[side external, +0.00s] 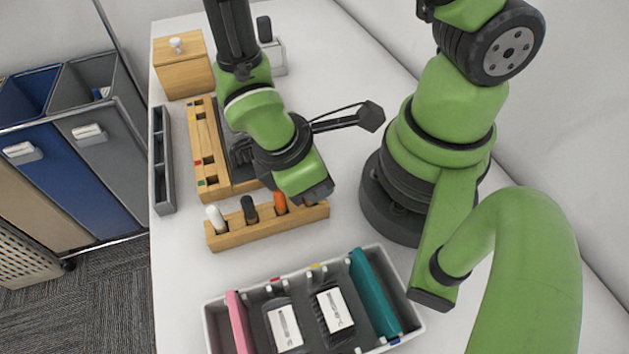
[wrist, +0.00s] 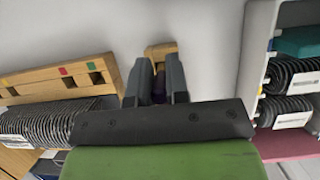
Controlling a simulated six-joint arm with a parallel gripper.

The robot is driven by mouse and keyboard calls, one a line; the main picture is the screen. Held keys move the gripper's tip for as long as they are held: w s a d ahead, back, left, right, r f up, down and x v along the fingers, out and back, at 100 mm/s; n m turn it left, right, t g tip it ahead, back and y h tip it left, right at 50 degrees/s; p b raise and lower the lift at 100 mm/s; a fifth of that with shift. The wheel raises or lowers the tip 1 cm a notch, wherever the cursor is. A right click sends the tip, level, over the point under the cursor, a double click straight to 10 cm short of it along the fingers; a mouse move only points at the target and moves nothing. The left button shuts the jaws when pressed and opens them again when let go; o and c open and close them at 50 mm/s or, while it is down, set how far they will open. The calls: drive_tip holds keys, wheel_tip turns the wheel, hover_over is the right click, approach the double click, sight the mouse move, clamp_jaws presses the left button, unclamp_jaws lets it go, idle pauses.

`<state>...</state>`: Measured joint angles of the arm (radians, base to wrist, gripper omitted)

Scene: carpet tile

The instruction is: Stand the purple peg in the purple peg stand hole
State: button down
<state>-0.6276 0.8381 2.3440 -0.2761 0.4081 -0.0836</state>
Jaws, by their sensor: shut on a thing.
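The wooden peg stand (side external: 265,232) lies across the table in the side view, with a white peg (side external: 215,219), a dark peg (side external: 249,209) and an orange peg (side external: 280,202) in it. My gripper (side external: 318,196) is over its right end, fingers mostly hidden by the wrist. In the wrist view my gripper (wrist: 160,78) is shut on the purple peg (wrist: 158,90), seen as a dark purple strip between the fingers. An end of the stand (wrist: 160,51) shows just beyond the fingertips. The purple hole is hidden, and I cannot tell whether the peg touches it.
A wooden block with square holes and coloured marks (side external: 205,150) lies behind the stand. A white divided crate (side external: 212,325) with upright items is in front. A wooden box (side external: 183,70) and a narrow grey tray (side external: 160,165) are at left. Table is clear between stand and crate.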

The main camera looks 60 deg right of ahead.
drive_tip(key=shift+f, duration=0.5)
drive_tip(key=c, duration=1.1)
unclamp_jaws()
drive_tip(key=shift+f, duration=0.15)
